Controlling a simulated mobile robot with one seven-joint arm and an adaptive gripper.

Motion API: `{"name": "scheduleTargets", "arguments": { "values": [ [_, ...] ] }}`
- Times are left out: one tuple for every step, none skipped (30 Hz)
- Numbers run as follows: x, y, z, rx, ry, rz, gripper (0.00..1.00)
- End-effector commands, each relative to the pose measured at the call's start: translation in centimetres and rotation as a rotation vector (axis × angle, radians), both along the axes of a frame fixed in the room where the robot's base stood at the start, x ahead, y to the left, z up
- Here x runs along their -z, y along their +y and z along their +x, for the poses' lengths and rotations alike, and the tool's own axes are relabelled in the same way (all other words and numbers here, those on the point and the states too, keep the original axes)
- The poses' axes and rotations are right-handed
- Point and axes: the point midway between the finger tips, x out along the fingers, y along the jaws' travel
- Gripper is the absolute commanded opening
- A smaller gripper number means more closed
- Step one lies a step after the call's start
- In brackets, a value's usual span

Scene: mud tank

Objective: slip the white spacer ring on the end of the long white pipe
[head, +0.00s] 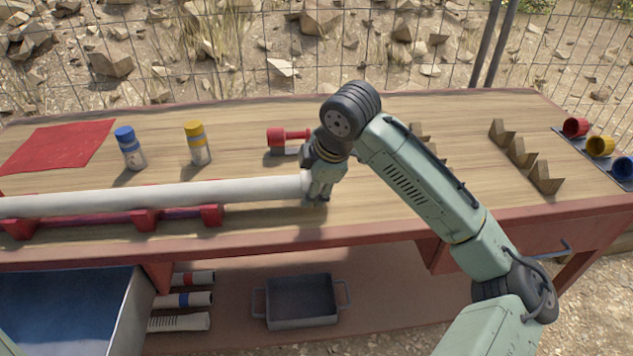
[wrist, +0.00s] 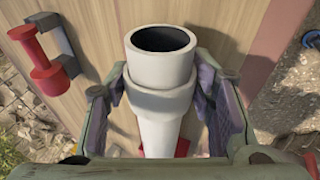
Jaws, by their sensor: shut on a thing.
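The long white pipe (head: 150,198) lies level over red cradles at the left of the bench, its right end at my gripper (head: 317,198). In the wrist view the pipe's open, dark-bored end (wrist: 162,62) points up in the picture. The white spacer ring (wrist: 160,103) shows as a wider band around the pipe, a little back from its open mouth. My gripper (wrist: 162,85) has one finger on each side of this band and is shut on it. In the head view my gripper hides the ring.
Red cradles (head: 147,220) support the pipe. A blue-capped bottle (head: 130,150) and a yellow-capped bottle (head: 198,145) stand behind it. A red-ended tool (head: 278,138) lies behind my gripper. Wooden notched blocks (head: 520,153) and coloured cups (head: 600,146) are at right.

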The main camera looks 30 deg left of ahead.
Motion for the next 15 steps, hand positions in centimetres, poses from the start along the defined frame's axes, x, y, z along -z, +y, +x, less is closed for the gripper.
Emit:
{"name": "scheduleTargets", "arguments": {
  "values": [
    [0.0,0.2,-0.1,-0.001,0.0,0.0,0.32],
    [0.0,0.2,-0.2,-0.001,0.0,0.0,0.32],
    [0.0,0.3,-0.2,-0.001,0.0,0.0,0.32],
    [0.0,0.4,-0.3,-0.001,0.0,0.0,0.32],
    [0.0,0.5,-0.3,-0.001,0.0,0.0,0.32],
    [0.0,0.6,-0.4,-0.001,0.0,0.0,0.32],
    [0.0,0.7,-0.5,-0.001,0.0,0.0,0.32],
    [0.0,0.8,-0.5,-0.001,0.0,0.0,0.32],
    [0.0,0.8,-0.6,-0.001,0.0,0.0,0.32],
    [0.0,0.9,-0.6,-0.001,0.0,0.0,0.32],
    [0.0,1.0,-0.7,-0.001,0.0,0.0,0.32],
    [0.0,1.1,-0.7,-0.001,0.0,0.0,0.32],
    [0.0,1.2,-0.8,-0.001,0.0,-0.001,0.32],
    [0.0,1.2,-0.8,-0.001,0.0,-0.001,0.32],
    [0.0,1.3,-0.9,-0.002,0.001,0.0,0.32]
  ]
}}
